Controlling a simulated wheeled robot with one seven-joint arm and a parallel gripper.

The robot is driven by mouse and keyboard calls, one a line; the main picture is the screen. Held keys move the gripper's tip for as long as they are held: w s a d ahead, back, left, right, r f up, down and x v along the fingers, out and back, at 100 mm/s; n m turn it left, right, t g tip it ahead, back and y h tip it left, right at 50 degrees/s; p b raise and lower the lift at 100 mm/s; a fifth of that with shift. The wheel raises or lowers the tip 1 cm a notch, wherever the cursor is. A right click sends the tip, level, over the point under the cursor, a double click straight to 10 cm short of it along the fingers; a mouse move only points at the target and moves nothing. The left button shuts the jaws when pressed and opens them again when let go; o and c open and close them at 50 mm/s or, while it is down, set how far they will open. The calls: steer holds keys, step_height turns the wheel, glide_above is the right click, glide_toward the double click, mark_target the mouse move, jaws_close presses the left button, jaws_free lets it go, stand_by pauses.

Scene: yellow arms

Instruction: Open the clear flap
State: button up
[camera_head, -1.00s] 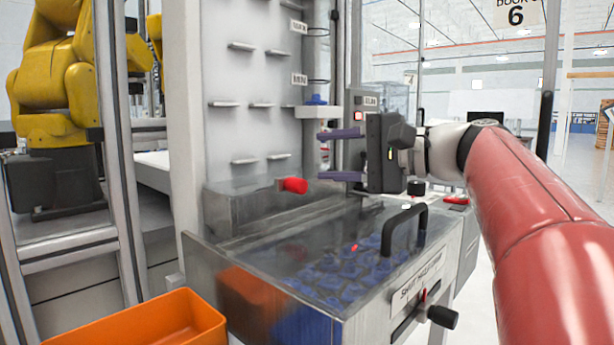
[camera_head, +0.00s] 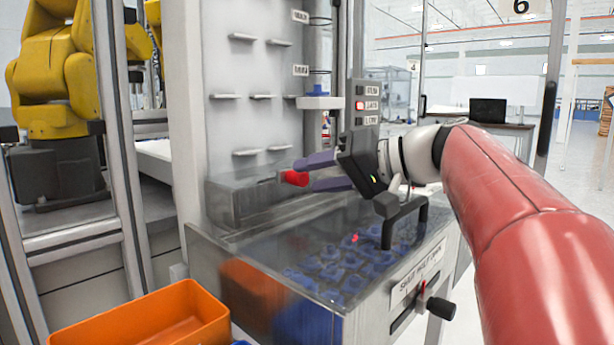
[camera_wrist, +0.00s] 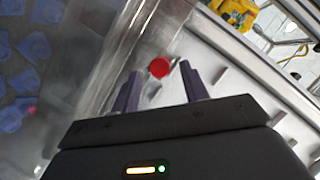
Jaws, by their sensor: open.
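A red knob (camera_head: 295,178) sits on the front of a low clear flap (camera_head: 245,192) at the back of the machine, below the pegged white panel. The flap appears shut. My gripper (camera_head: 308,175) is open, with two purple fingers pointing left at the knob. In the wrist view, the red knob (camera_wrist: 160,67) shows between the two fingertips or slightly beyond them. A gap remains on each side, and I cannot tell the depth exactly. Below is a larger clear cover (camera_head: 290,235) with a black handle (camera_head: 390,215), over several blue parts (camera_head: 335,268).
The black handle stands close under my gripper. An orange bin (camera_head: 150,325) is at the front left. A labelled button box (camera_head: 367,105) stands behind my gripper. A yellow robot arm (camera_head: 55,80) is at the far left behind a frame post.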

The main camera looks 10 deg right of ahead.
steer(key=shift+x, duration=1.1)
steer(key=shift+c, duration=0.4)
jaws_close()
